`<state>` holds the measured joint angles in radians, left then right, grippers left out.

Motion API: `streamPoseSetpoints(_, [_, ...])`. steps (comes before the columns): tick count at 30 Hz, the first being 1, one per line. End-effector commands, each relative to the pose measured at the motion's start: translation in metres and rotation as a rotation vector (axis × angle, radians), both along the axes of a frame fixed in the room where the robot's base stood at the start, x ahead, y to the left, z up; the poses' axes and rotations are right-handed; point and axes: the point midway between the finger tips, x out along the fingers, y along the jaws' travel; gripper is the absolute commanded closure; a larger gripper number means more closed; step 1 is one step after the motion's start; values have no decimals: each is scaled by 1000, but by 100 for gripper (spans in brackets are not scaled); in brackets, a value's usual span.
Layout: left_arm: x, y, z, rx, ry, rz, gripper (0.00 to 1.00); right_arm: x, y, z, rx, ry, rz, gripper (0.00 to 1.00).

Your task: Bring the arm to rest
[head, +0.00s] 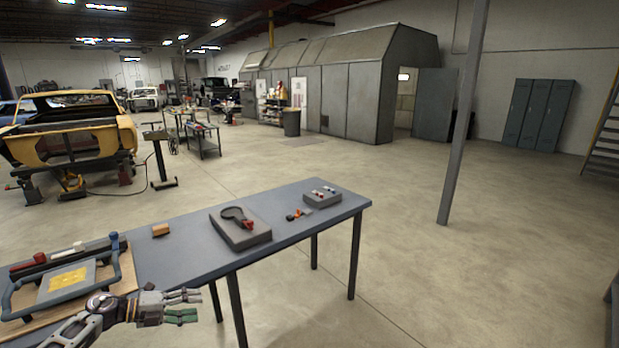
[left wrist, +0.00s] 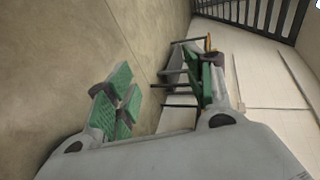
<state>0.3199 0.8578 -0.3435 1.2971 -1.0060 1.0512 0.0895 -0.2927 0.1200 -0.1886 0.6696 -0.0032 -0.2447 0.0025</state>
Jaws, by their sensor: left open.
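My left gripper (head: 184,306) is in the head view at the lower left, in front of the near edge of the blue-grey table (head: 184,260). Its fingers have green pads and point right. In the left wrist view the gripper (left wrist: 165,95) shows its two fingers spread apart, with nothing between them. Behind them are floor and dark frame-like legs. My right gripper is in neither view.
On the table are a wooden board with a blue-handled frame (head: 20,300), a small orange-brown block (head: 160,230), a grey block with a black ring (head: 240,236), and a grey box (head: 322,198). A grey post (head: 462,120) stands at right. Open floor lies around.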

Motion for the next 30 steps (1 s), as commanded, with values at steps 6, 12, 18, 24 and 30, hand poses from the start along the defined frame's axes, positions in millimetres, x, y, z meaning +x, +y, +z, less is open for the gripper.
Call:
streamPoseSetpoints(6, [9,1,-53,-211,98,266,47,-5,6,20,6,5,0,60])
streamPoseSetpoints(12, [-2,12,-120,-358,224,534,47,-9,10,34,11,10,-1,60])
streamPoseSetpoints(18, [-36,24,-197,-455,377,807,47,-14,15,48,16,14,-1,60])
streamPoseSetpoints(24, [-89,28,-269,-502,531,1037,47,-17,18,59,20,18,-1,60])
streamPoseSetpoints(30, [-151,26,-330,-516,679,1236,47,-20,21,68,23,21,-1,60])
